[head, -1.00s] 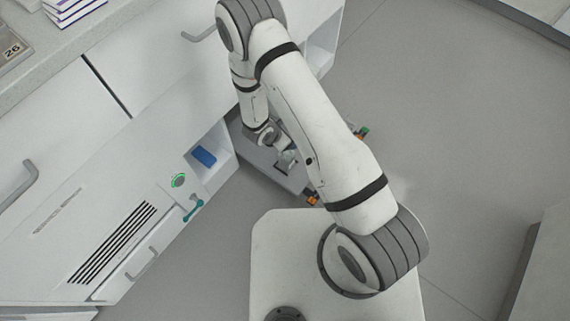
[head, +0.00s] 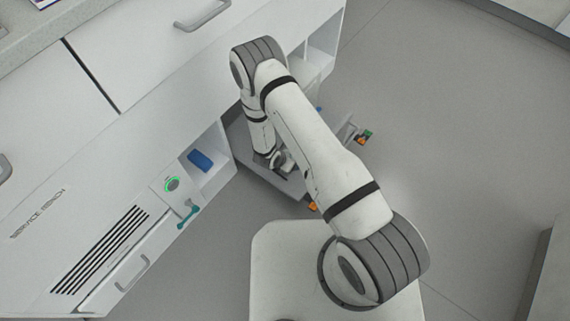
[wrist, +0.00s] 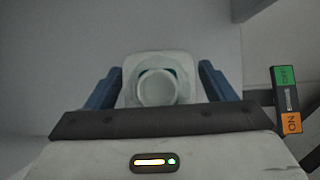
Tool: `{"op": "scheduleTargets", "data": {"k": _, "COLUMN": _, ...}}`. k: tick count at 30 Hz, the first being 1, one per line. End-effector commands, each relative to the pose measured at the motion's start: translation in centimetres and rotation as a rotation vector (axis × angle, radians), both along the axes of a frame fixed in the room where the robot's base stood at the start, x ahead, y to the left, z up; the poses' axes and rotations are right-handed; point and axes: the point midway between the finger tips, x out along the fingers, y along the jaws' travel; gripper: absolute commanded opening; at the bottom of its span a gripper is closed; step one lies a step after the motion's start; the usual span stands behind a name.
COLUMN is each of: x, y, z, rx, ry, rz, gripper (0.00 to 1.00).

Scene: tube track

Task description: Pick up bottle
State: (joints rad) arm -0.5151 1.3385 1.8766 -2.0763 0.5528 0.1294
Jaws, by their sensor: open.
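A pale, squarish bottle (wrist: 131,96) with a round white cap (wrist: 158,88) stands in the wrist view, seen from above. My gripper (wrist: 158,78) has its two blue fingers on the left and right of the bottle. The fingers are apart, and gaps seem to show between them and the bottle's sides, so I cannot tell any contact. In the head view my arm reaches down beside the cabinet, and the bottle cannot be made out clearly there.
A green and orange labelled switch block (wrist: 288,100) is right of my gripper. In the head view, a white cabinet (head: 100,200) fills the left side, with a blue object (head: 200,161) in an open niche and a teal handle (head: 188,213). The grey floor at right is clear.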

Motion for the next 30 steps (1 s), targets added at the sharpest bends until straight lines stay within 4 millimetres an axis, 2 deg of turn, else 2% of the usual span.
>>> {"op": "scheduleTargets", "data": {"k": 5, "x": 0.02, "y": 0.01, "z": 0.05, "rx": 0.0, "ry": 0.0, "rz": 0.0, "gripper": 0.76}}
{"op": "scheduleTargets", "data": {"k": 25, "x": 0.01, "y": 0.03, "z": 0.08, "rx": 0.0, "ry": 0.0, "rz": 0.0, "gripper": 0.22}}
{"op": "scheduleTargets", "data": {"k": 30, "x": 0.04, "y": 0.03, "z": 0.1, "rx": 0.001, "ry": -0.001, "rz": 0.0, "gripper": 0.21}}
